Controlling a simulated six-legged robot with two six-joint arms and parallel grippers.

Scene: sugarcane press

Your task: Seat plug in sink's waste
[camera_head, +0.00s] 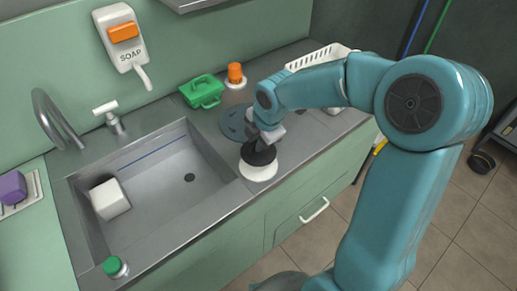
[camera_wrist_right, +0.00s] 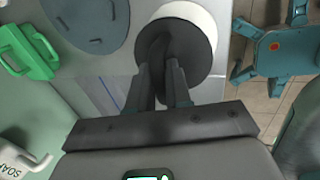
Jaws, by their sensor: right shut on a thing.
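The black plug (camera_head: 258,156) is at the white round stand (camera_head: 259,172) on the counter right of the sink. My right gripper (camera_head: 264,142) is shut on the plug's upright grip from above. In the right wrist view, the plug (camera_wrist_right: 200,42) shows as a black disc over the white stand (camera_wrist_right: 205,14), with my right gripper's fingers (camera_wrist_right: 163,72) on its grip. I cannot tell whether the plug touches the stand. The sink's waste (camera_head: 190,177) is a small dark round hole in the bare basin floor. My left gripper is not in view.
A white block (camera_head: 109,200) lies in the sink's left end. A green-capped bottle (camera_head: 115,267) stands on the front rim. The tap (camera_head: 55,120) arches at the back left. A green caddy (camera_head: 203,91) and a blue-grey mat (camera_head: 232,122) lie behind. The basin around the waste is clear.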

